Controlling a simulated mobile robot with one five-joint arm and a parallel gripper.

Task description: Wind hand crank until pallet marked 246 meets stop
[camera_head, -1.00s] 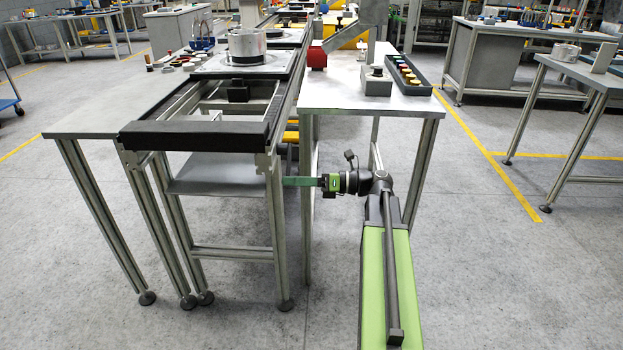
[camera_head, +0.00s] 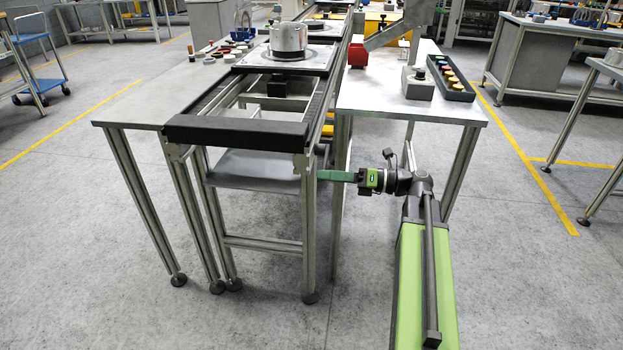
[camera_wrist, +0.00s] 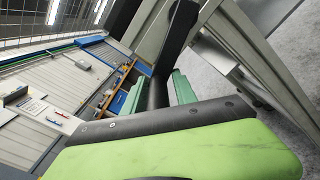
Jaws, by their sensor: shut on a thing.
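A pallet (camera_head: 246,63) carrying a metal pot (camera_head: 288,40) sits on the conveyor rails (camera_head: 316,100), back from the black front end bar (camera_head: 236,133). No number is legible on it. A small dark block (camera_head: 277,86) is just in front of the pallet; I cannot tell whether it is the stop. My gripper (camera_head: 324,175) reaches left, low beside the conveyor's front right leg. In the wrist view my gripper (camera_wrist: 158,92) has its green fingers on either side of a dark bar (camera_wrist: 180,35), apparently the crank handle, and is shut on it. The crank is not distinguishable in the head view.
A side table (camera_head: 400,100) right of the conveyor holds a red bin (camera_head: 358,54), a grey box (camera_head: 418,84) and a tray of coloured parts (camera_head: 452,82). Another table (camera_head: 160,100) adjoins on the left. Table and conveyor legs stand close around my gripper. The floor in front is clear.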

